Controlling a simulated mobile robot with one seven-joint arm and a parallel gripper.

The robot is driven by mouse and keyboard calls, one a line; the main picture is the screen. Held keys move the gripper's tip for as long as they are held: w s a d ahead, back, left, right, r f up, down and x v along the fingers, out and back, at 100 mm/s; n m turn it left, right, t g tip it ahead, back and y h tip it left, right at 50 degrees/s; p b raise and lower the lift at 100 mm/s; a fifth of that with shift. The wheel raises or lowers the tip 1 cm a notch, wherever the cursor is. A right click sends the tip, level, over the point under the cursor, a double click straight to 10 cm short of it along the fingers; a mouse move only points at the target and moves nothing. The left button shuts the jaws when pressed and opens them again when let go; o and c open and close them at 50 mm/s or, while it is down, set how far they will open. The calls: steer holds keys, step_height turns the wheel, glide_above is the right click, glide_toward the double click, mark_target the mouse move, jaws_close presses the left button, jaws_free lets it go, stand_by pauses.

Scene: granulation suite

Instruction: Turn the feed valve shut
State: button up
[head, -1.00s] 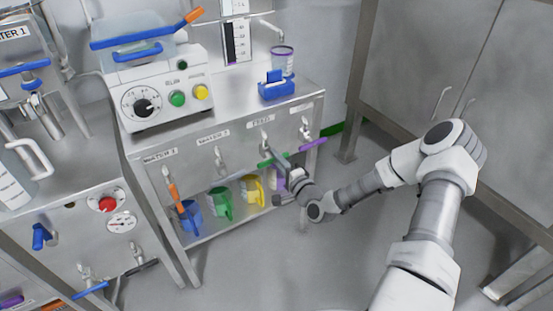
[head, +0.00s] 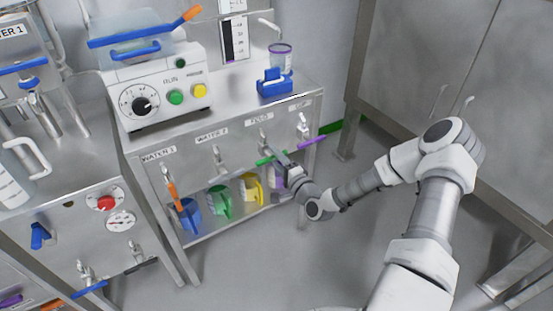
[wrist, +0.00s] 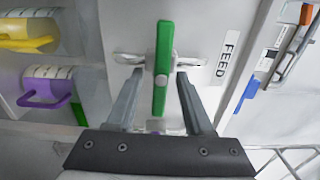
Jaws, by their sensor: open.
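The feed valve has a green bar handle (head: 265,161) on the front of the steel stand, below the FEED label. In the wrist view the green handle (wrist: 161,75) stands upright in the picture, crosswise to the silver valve body (wrist: 188,63). My gripper (wrist: 160,88) is open, with one finger on each side of the handle and a visible gap on both sides. In the head view my gripper (head: 282,163) is at the handle's right part and hides some of the valve.
A purple-handled valve (head: 311,142) is close on the right, and an orange-handled one (head: 174,193) is far left. Blue (head: 189,215), green (head: 220,200) and yellow (head: 251,187) jugs stand on the shelf below. Open floor lies in front of the stand.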

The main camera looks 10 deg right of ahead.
steer(key=p+v, duration=0.3)
steer(key=v, duration=1.4)
steer(key=shift+s, duration=0.2)
